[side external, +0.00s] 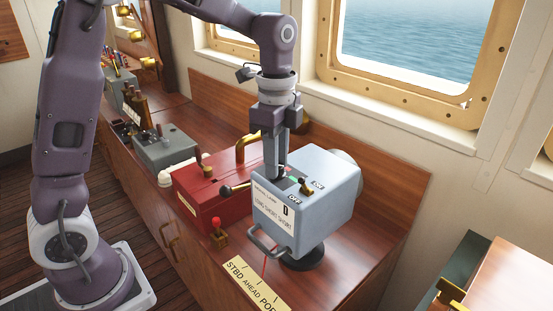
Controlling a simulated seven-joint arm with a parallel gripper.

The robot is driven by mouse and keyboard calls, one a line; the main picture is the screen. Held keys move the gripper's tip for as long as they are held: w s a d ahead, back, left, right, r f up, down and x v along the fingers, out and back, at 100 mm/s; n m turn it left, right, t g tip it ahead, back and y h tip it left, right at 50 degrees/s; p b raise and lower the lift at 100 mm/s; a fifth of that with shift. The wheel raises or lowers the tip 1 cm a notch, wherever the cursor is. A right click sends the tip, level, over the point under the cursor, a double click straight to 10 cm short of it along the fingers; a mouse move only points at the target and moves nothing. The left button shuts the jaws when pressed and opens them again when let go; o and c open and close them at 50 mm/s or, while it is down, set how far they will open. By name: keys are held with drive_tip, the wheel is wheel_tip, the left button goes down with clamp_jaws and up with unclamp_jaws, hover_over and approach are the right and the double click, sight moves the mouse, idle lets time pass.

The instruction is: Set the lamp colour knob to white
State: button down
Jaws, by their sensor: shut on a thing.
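The signal lamp (325,200) is a pale blue-grey box with a handle at its front, on a dark round base on the wooden counter. Red and green marks (292,178) show on its top, where the colour knob sits. My gripper (283,173) points straight down and is shut on the knob at these marks. The fingers hide most of the knob, so its pointer and setting cannot be read. A small brass switch (306,189) stands on the lamp's top beside printed labels. The front plate (272,211) carries text too small to read fully.
A red box (200,192) with a black-knobbed lever stands close left of the lamp. A small red-topped lever (217,229) and a brass lettered plate (255,284) lie in front. A grey lever box (165,150) is farther back. Windows line the wall behind.

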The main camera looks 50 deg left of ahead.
drive_tip(key=n, duration=1.7)
drive_tip(key=shift+n, duration=0.4)
drive_tip(key=n, duration=0.5)
drive_tip(key=shift+d, duration=0.1)
drive_tip(key=shift+n, duration=0.3)
drive_tip(key=c, duration=1.1)
unclamp_jaws()
drive_tip(key=shift+c, duration=0.2)
